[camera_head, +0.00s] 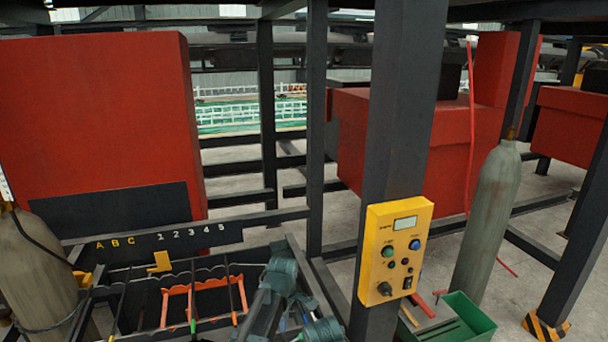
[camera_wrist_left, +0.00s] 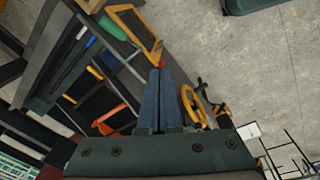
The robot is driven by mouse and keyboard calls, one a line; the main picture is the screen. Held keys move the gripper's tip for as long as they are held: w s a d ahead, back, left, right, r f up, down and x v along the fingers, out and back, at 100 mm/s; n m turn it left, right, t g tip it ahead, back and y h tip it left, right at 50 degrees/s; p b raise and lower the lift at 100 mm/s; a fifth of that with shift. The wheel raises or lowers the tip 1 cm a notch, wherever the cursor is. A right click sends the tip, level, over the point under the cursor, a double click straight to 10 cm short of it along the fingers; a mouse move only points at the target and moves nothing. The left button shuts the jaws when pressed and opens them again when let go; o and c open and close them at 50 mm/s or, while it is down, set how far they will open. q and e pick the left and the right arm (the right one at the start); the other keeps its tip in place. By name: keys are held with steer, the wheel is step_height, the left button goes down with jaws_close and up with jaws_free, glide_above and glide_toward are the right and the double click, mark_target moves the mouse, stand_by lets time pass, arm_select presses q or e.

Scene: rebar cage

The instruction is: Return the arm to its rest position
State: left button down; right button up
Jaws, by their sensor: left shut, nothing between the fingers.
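My left gripper (camera_wrist_left: 160,78) shows at the bottom middle of the left wrist view. Its two blue-grey fingers lie together, shut and empty. In the head view, blue-grey parts of my left arm and gripper (camera_head: 280,275) show at the bottom middle, in front of the tool rack. The exact fingertips are hard to make out there. My right gripper is not in view.
A dark rack (camera_head: 190,240) marked A B C and 1 to 5 holds tools close to my gripper. A yellow control box (camera_head: 395,250) is on a dark post right of it. A grey cylinder (camera_head: 490,215) and green bin (camera_head: 470,320) stand further right.

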arm_select(q)
steer(key=s+a+m, duration=1.1)
steer(key=s+m, duration=0.3)
steer(key=s, duration=0.2)
steer(key=s+d+f+m+g+y+b, duration=0.1)
steer(key=s+d+f+m+b, duration=0.3)
steer(key=d+f+b, duration=0.6)
steer(key=shift+s+d+f+m+b, duration=0.3)
steer(key=shift+s+f+b, duration=0.4)
steer(key=shift+s, duration=0.15)
stand_by(1.7)
